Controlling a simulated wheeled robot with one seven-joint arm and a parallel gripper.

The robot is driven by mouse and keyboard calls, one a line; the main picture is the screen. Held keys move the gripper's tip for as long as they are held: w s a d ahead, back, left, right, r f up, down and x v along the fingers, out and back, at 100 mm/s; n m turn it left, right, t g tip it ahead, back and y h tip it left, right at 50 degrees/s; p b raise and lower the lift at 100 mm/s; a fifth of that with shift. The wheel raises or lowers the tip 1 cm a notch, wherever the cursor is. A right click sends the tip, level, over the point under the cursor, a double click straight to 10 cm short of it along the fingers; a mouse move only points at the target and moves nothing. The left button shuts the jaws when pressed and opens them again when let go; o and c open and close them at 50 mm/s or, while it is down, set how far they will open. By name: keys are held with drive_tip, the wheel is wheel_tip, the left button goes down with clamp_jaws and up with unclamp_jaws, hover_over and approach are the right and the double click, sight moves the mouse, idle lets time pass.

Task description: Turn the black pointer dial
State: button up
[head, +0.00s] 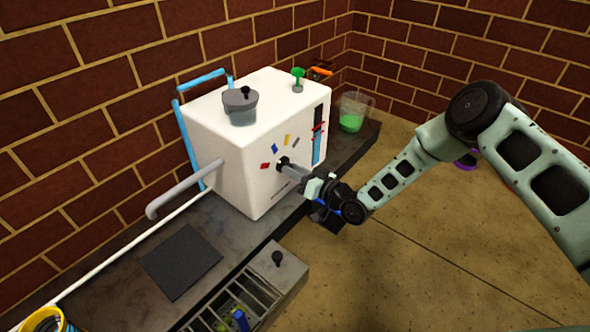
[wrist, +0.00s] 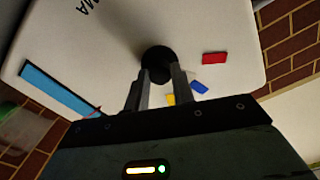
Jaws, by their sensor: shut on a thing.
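The black pointer dial (head: 283,162) sits on the front face of the white box-shaped machine (head: 240,185), with red, blue, yellow and grey marks arced above it. In the wrist view the dial (wrist: 157,58) shows as a dark round knob between my fingertips. My gripper (head: 291,166) reaches the face from the right, its two grey fingers (wrist: 158,82) shut on the dial's sides. The dial's pointer is hidden, so I cannot tell which mark it faces.
A grey pipe (head: 185,188) juts from the machine's left side. A grey lidded pot (head: 240,106) and a green knob (head: 298,78) are on top. A beaker of green liquid (head: 352,115) stands behind right. An open drawer (head: 245,295) and black mat (head: 181,260) lie in front.

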drive_tip(key=shift+m, duration=1.5)
drive_tip(key=o, duration=1)
drive_tip(key=shift+p+v, duration=3.9)
drive_tip(key=shift+v, duration=4.85)
drive_tip(key=shift+f, duration=0.1)
